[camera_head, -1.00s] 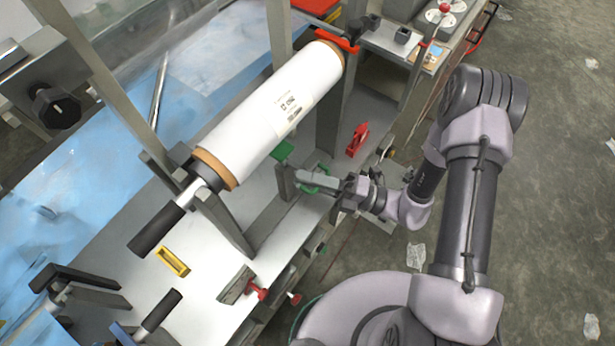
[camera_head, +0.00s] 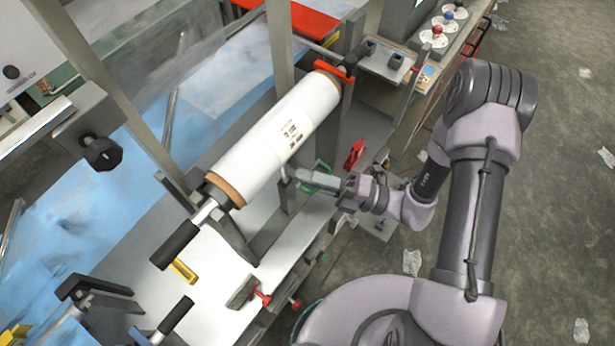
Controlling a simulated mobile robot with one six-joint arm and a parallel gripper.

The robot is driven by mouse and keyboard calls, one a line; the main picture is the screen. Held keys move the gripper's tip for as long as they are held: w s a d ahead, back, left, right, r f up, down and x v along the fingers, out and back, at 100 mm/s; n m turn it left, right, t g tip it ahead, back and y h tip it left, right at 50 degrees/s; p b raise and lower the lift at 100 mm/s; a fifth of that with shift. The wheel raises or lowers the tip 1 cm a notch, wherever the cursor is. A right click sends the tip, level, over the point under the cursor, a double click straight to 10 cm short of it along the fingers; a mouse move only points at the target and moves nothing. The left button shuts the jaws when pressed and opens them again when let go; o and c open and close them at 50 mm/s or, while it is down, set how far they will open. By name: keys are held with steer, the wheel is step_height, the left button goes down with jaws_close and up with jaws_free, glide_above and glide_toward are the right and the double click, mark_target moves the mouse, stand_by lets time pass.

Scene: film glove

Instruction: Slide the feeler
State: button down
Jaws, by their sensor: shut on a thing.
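My gripper (camera_head: 318,180) reaches in from the right, below the white film roll (camera_head: 285,130). Its jaws are shut on a small part with green edges (camera_head: 311,189), which looks like the feeler. The jaws hide most of this part, so its full shape cannot be told. The jaw end lies close to a grey upright post (camera_head: 286,192) under the roll's right side. Whether the part touches that post or the roll cannot be told.
The roll's spindle ends in a black handle (camera_head: 175,245) at lower left. A red clamp (camera_head: 354,154) stands just beyond my gripper. Red-knobbed clamps (camera_head: 260,297) sit along the bench edge. Blue film (camera_head: 130,165) covers the left. The floor at right is open, with scraps.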

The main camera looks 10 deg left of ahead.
steer(key=c, duration=1.5)
jaws_free()
steer(key=d+f, duration=0.1)
steer(key=d, duration=0.4)
steer(key=d+f, duration=0.1)
steer(key=d, duration=0.5)
steer(key=d+f+p, duration=0.1)
steer(key=d, duration=0.5)
steer(key=shift+d, duration=0.1)
steer(key=shift+r, duration=0.15)
